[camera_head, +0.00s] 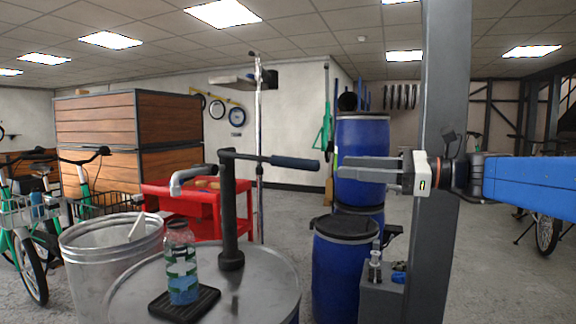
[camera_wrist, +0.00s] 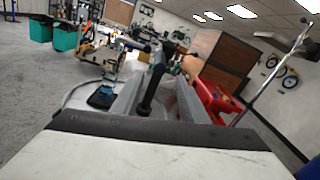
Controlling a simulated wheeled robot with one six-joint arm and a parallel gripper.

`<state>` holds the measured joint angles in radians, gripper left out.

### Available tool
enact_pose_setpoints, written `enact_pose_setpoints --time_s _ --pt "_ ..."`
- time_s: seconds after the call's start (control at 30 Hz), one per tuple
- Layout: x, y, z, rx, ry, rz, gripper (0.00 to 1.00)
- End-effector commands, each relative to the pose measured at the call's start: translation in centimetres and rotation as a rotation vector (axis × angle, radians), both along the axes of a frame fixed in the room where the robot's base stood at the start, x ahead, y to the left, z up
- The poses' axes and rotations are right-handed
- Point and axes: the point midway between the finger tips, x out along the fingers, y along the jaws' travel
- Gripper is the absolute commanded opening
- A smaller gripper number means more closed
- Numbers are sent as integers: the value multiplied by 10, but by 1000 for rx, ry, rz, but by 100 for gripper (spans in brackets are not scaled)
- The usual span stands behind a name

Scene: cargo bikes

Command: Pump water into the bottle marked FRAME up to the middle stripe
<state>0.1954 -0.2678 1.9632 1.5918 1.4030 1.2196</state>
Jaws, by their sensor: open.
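A clear bottle (camera_head: 181,285) with green bands stands upright on a black mat (camera_head: 206,298) on a metal drum top (camera_head: 265,285). Blue liquid fills its lower part; I cannot tell the level against the stripes or read any FRAME mark. Beside it stands a dark hand pump (camera_head: 229,215) with a grey spout (camera_head: 188,178) above the bottle and a lever ending in a blue-grey grip (camera_head: 296,163). My gripper (camera_head: 342,170) is open and empty, just right of the grip's end and apart from it in the head view. The wrist view shows the pump post (camera_wrist: 151,90) between my fingers.
A metal bin (camera_head: 88,265) stands left of the drum. A red bench (camera_head: 205,215) is behind the pump. Blue barrels (camera_head: 345,275) and a grey column (camera_head: 440,110) stand to the right. Bikes (camera_head: 30,240) are at the far left.

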Motion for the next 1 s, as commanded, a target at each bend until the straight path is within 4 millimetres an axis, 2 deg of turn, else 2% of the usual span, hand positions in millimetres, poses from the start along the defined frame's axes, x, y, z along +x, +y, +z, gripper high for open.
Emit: enact_pose_setpoints --time_s 1.0 --pt "45 121 0 0 1 5 40"
